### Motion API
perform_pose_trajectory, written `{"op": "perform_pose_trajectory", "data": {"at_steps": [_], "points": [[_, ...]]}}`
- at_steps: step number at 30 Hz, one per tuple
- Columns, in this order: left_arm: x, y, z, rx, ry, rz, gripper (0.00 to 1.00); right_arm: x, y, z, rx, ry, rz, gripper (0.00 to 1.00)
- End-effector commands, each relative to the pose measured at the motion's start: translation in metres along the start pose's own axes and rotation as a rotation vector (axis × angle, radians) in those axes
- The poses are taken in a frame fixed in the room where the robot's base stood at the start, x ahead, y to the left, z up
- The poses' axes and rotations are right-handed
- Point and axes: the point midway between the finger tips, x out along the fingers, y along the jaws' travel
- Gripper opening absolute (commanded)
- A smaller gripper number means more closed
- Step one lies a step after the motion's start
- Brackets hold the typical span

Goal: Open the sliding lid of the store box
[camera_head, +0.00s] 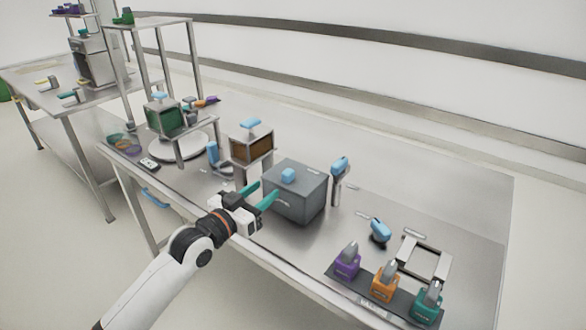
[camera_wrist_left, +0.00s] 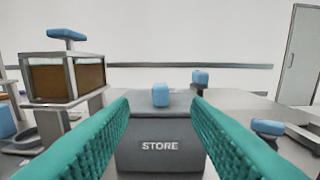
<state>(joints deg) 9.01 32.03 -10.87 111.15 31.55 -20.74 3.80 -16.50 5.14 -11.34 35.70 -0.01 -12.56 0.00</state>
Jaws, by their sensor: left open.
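The store box (camera_head: 297,203) is a dark grey box on the steel table, with a blue knob (camera_head: 288,175) on top of its lid (camera_head: 300,174). The lid looks closed. In the left wrist view the box front (camera_wrist_left: 160,146) reads STORE, and the blue knob (camera_wrist_left: 160,95) stands centred beyond the fingers. My left gripper (camera_head: 260,193) is open and empty, in front of the box at its near left side. Its teal fingers (camera_wrist_left: 160,125) point towards the box, one on each side of the knob in that picture. My right gripper is not in view.
Left of the box stands a brown-windowed box (camera_head: 251,150) on a stand with a blue handle. A blue-headed post (camera_head: 338,172) stands just right of it. A rack (camera_head: 352,291) with purple, orange and teal containers is at the front right. A green-windowed box (camera_head: 166,118) stands farther left.

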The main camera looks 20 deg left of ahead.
Motion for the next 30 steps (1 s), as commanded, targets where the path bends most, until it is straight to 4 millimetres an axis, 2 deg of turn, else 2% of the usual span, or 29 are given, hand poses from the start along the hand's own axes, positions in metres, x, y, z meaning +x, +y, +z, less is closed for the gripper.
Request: {"op": "perform_pose_trajectory", "data": {"at_steps": [7, 12, 15, 21, 29, 30], "points": [[0.051, -0.001, 0.003, 0.000, -0.002, -0.001, 0.44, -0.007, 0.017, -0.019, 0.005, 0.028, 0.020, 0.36], [0.082, -0.001, 0.002, 0.001, -0.001, 0.000, 0.44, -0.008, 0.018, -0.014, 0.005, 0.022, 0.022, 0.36], [0.094, -0.001, 0.001, -0.001, 0.000, -0.001, 0.44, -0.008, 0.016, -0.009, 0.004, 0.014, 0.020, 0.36], [0.105, -0.001, 0.000, 0.001, 0.000, -0.001, 0.44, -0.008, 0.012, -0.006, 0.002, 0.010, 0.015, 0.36], [0.106, -0.001, 0.000, 0.001, 0.000, -0.001, 0.44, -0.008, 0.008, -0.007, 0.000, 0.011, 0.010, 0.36], [0.106, -0.001, 0.000, 0.001, 0.000, -0.001, 0.39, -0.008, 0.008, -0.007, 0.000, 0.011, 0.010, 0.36]]}}
